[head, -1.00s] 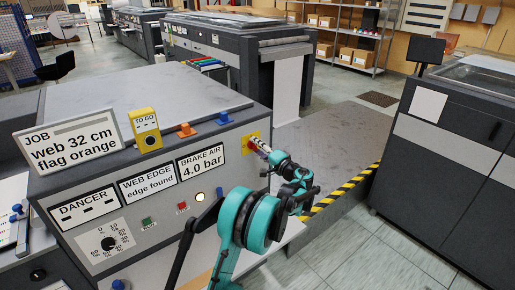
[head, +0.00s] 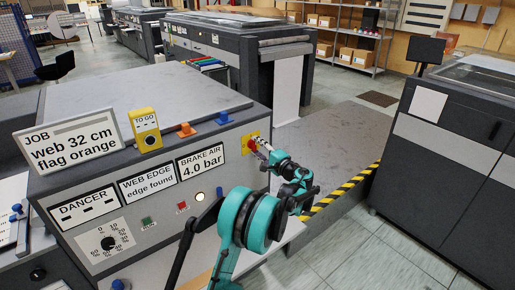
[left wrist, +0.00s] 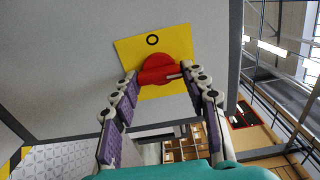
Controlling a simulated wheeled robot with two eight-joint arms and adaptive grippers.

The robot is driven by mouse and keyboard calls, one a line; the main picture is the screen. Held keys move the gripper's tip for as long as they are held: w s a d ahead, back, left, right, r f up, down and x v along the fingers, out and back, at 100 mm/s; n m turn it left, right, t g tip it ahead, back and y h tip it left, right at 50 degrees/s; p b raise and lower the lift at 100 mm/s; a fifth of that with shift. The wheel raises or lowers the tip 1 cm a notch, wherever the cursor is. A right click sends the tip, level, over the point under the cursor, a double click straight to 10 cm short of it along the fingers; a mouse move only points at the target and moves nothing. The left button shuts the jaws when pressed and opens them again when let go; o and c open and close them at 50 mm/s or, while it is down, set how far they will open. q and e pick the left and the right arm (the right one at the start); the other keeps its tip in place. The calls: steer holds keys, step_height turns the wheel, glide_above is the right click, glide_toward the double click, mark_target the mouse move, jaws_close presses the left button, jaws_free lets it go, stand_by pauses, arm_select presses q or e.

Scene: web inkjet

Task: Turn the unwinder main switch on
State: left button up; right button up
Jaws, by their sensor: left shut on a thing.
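The main switch is a red rotary knob (left wrist: 156,66) on a yellow plate (left wrist: 179,38) with a black "O" mark near the plate's top edge. A pale line on the knob's handle points right in the left wrist view. My left gripper (left wrist: 162,77) is shut on the handle, one finger at each end. In the head view the red knob (head: 251,145) and yellow plate (head: 247,137) sit at the right end of the console front, partly hidden by my left gripper (head: 260,146). My right gripper is not in view.
The console (head: 150,205) carries DANCER, WEB EDGE and BRAKE AIR labels, a dial (head: 108,243), green and red buttons and a lit lamp (head: 199,197). A job sign (head: 70,142) stands on its top. A dark cabinet (head: 450,160) stands at right, beyond open floor.

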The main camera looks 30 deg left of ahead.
arm_select(q)
steer(key=o, duration=1.2)
steer(key=shift+c, duration=0.2)
steer(key=v, duration=1.2)
steer(key=shift+f, duration=0.1)
steer(key=s+d+f+n+h, duration=0.1)
steer(key=s+d+h, duration=0.4)
steer(key=s, duration=0.6)
steer(key=s+d+f+n+h, duration=0.2)
steer(key=s+d+h, duration=0.3)
steer(key=s, duration=0.6)
steer(key=s+d+f+n+h, duration=0.1)
steer(key=s+d+f+h, duration=0.3)
steer(key=s, duration=0.8)
steer(key=d+h, duration=0.2)
steer(key=shift+n+h, duration=0.3)
